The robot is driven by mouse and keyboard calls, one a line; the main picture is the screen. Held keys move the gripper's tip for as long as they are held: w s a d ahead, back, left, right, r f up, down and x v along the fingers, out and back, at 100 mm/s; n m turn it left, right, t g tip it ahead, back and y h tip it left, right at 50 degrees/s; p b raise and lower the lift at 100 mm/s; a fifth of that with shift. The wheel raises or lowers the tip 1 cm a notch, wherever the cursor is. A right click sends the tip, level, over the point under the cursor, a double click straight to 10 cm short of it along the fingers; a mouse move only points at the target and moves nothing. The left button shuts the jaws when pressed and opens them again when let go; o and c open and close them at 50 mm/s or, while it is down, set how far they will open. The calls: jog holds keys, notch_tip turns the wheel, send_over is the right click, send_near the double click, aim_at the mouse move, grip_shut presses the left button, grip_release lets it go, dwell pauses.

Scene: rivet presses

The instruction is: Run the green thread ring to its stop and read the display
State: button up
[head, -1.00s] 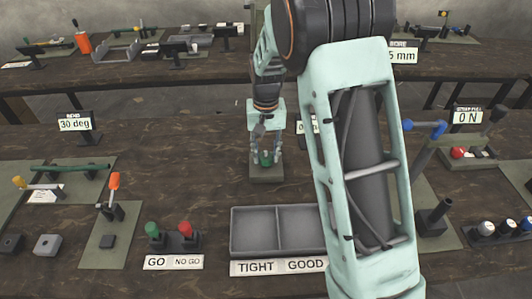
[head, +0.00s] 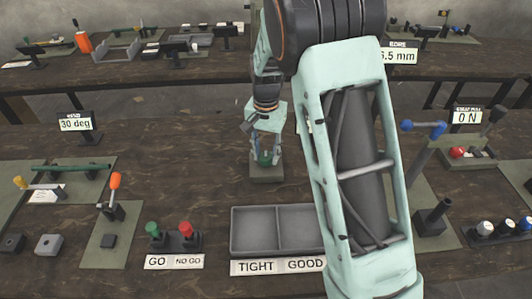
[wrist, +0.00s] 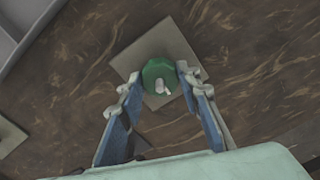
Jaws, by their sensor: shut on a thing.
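The green thread ring (wrist: 156,72) sits around a pale threaded stud (wrist: 161,87) on a small square grey-green base plate (wrist: 183,50) in the wrist view. In the head view the ring (head: 265,158) shows low between my fingers, above the plate (head: 267,172). My gripper (wrist: 160,80) points down and is shut on the green ring, with a finger on each side of it. It also shows in the head view (head: 265,153). The display near this post is hidden behind my arm in the head view.
A divided tray (head: 254,233) labelled TIGHT and GOOD lies in front. GO and NO GO plugs (head: 170,236) stand left of it. Displays read 30 deg (head: 75,124) and 0 N (head: 467,116). A far display reading 5.5 mm (head: 399,56) is partly hidden.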

aim_at(266, 156)
dwell(0.7)
jog(key=o, duration=1.2)
jog(key=shift+c, duration=0.2)
jog(key=shift+r, duration=0.1)
notch_tip(266, 156, up, 12)
